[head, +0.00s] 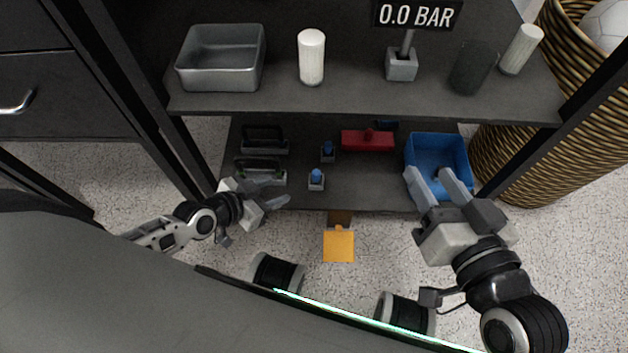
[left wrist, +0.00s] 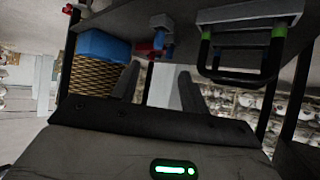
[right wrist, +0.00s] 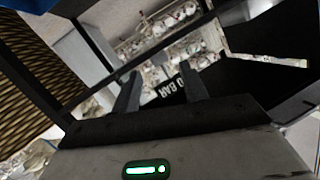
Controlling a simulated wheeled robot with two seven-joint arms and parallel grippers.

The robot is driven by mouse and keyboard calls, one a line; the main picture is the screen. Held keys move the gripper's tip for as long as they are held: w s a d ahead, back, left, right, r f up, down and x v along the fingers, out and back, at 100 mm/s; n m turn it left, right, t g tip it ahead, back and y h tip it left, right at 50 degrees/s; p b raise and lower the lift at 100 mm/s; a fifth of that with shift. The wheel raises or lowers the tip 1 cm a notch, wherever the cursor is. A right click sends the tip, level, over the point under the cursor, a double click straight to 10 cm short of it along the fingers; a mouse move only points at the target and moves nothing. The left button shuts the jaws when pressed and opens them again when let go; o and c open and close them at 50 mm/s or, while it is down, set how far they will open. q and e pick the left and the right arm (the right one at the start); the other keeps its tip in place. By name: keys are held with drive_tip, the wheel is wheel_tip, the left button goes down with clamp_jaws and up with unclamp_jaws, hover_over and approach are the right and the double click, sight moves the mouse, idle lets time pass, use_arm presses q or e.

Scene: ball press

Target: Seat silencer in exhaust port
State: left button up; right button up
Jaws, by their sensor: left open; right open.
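No part is clearly marked as the silencer or the exhaust port, so I cannot tell which they are. On the upper shelf stand a white cylinder (head: 311,57), a dark cylinder (head: 473,68) and another white cylinder (head: 521,50). On the lower shelf are two small grey blocks with blue tops (head: 316,179) (head: 328,151) and a red block (head: 368,140). My left gripper (head: 281,192) is open and empty at the lower shelf's front left, near a black handle with green ends (head: 260,171). My right gripper (head: 428,174) is open and empty, before the blue bin.
A grey tray (head: 220,60) and a grey block with a post (head: 402,66) under the "0.0 BAR" sign (head: 416,15) are on the upper shelf. The blue bin (head: 438,150) is on the lower right. A wicker basket (head: 550,120) stands right; an orange piece (head: 339,245) is in front.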

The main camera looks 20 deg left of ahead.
use_arm(q)
drive_tip(key=b, duration=0.3)
approach(316, 178)
drive_tip(key=x, duration=0.3)
drive_tip(key=shift+w+a+f, duration=0.15)
drive_tip(key=shift+a, duration=0.15)
drive_tip(key=shift+b+x, duration=0.5)
drive_tip(key=shift+x, duration=0.35)
drive_tip(key=b+x, duration=0.2)
drive_tip(key=x, duration=0.2)
drive_tip(key=shift+w+d, duration=0.1)
drive_tip(key=shift+w, duration=0.1)
clamp_jaws()
use_arm(e)
drive_tip(key=r+t+y, duration=0.1)
drive_tip(key=w+r+t, duration=0.1)
drive_tip(key=r, duration=0.1)
drive_tip(key=w+r+t+y, duration=0.1)
drive_tip(key=shift+a+r+n+t+y, duration=0.2)
drive_tip(key=shift+r+n+t+y, duration=0.1)
drive_tip(key=shift+r, duration=0.1)
